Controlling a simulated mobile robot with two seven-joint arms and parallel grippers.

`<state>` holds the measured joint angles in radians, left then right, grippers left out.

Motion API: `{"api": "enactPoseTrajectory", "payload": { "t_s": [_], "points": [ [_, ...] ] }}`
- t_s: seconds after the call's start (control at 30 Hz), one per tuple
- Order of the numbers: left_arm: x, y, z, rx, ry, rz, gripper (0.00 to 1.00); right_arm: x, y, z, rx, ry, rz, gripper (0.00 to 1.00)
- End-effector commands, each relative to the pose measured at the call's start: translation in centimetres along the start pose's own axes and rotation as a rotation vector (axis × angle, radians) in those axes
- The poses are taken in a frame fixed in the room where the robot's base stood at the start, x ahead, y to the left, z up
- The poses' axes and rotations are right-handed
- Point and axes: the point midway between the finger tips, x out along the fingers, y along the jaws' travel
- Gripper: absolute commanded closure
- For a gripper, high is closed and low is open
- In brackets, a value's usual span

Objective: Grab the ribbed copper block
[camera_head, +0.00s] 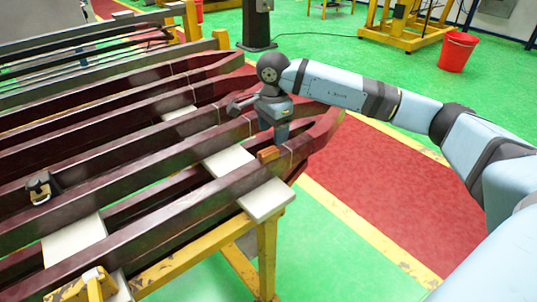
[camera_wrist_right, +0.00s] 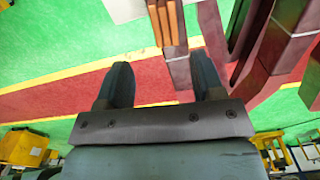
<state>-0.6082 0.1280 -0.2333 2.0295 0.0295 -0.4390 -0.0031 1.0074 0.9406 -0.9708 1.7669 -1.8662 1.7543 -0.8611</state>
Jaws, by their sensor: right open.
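The ribbed copper block (camera_head: 268,154) is a small orange-brown piece on top of a dark red bar, near the bars' right end. In the right wrist view the copper block (camera_wrist_right: 167,22) shows lengthwise ribs and lies ahead of the fingers, near the top edge. My right gripper (camera_head: 277,138) points down just above and beside the block in the head view. In its wrist view the right gripper (camera_wrist_right: 162,68) has its two fingers wide apart with nothing between them. Whether a finger touches the block cannot be told. My left gripper is out of view.
Long dark red bars (camera_head: 130,178) lie side by side on a yellow stand (camera_head: 267,255), with white boards (camera_head: 265,200) between. A small black and metal clamp-like piece (camera_head: 40,188) sits on the bars at left. A red bucket (camera_head: 457,52) stands far right.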

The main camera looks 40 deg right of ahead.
Motion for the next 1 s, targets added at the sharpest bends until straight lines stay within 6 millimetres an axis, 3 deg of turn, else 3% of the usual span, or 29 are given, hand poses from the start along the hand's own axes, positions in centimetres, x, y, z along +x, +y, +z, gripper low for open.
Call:
{"api": "enactPoseTrajectory", "payload": {
  "t_s": [0.1,0.37,0.63,0.87,0.9,1.0],
  "points": [
    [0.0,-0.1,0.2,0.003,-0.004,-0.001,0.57,1.4,0.0,0.0,0.000,-0.001,0.001,0.38],
    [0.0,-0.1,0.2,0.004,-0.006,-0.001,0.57,2.9,-0.2,0.4,-0.001,-0.003,0.002,0.38],
    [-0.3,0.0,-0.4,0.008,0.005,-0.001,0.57,6.7,-0.7,0.8,0.000,-0.002,0.002,0.38],
    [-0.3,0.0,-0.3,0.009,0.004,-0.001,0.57,7.2,-0.8,0.8,0.000,-0.003,-0.001,0.38],
    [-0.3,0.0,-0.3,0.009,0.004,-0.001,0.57,7.2,-0.8,0.8,0.000,-0.003,-0.001,0.41],
    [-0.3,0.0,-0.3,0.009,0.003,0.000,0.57,7.2,-0.8,0.8,0.000,-0.003,-0.001,0.64]
  ]
}}
